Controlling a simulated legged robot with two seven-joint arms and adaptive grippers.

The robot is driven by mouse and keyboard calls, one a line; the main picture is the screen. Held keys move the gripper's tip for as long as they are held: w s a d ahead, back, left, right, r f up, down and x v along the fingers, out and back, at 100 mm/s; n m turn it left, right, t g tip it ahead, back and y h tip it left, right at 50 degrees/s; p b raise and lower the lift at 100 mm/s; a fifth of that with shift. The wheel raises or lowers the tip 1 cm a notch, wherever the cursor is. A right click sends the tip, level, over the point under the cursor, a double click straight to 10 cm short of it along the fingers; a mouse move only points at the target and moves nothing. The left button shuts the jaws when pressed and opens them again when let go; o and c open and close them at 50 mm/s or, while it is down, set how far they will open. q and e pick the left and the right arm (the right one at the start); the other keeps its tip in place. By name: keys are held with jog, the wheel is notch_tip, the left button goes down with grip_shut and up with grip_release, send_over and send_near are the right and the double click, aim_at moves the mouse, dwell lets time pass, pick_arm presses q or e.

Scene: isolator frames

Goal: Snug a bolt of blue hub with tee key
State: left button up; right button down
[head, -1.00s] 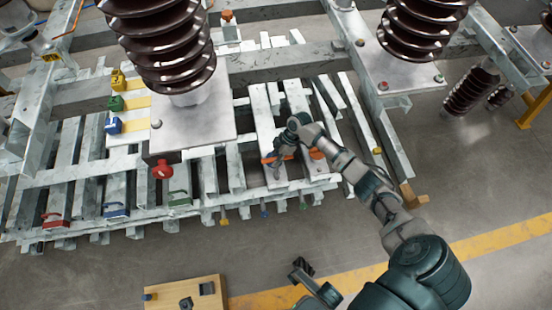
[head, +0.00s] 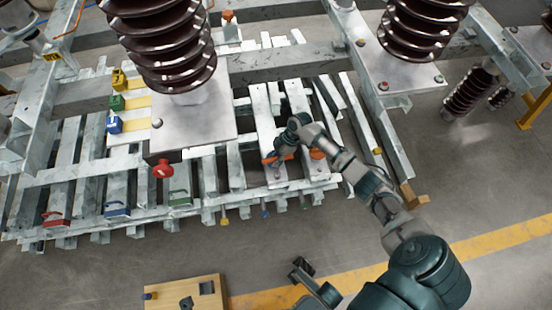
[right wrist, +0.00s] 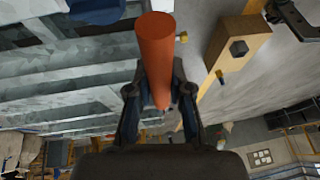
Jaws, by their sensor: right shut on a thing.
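My right gripper (head: 276,161) is shut on an orange bar, the handle of the tee key (head: 283,158), above a light plate at the front of the frame. In the right wrist view the orange handle (right wrist: 156,55) stands between the two fingers (right wrist: 158,100). The key's shaft and lower end are hidden in the head view. A dark blue rounded part, possibly the blue hub (right wrist: 97,10), shows at the top of the right wrist view. I cannot tell whether the key touches a bolt. Part of what looks like my left gripper (head: 302,268) shows low in the head view; its jaw state is unclear.
An orange part (head: 317,154) sits just right of my right gripper. Brown ribbed insulators (head: 165,45) rise behind. A red knob (head: 162,170) sticks out at left. Several coloured pieces hang along the front rail.

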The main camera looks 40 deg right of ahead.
jog(key=shift+f+b, duration=0.55)
jog(key=shift+f, duration=0.5)
dwell(0.4)
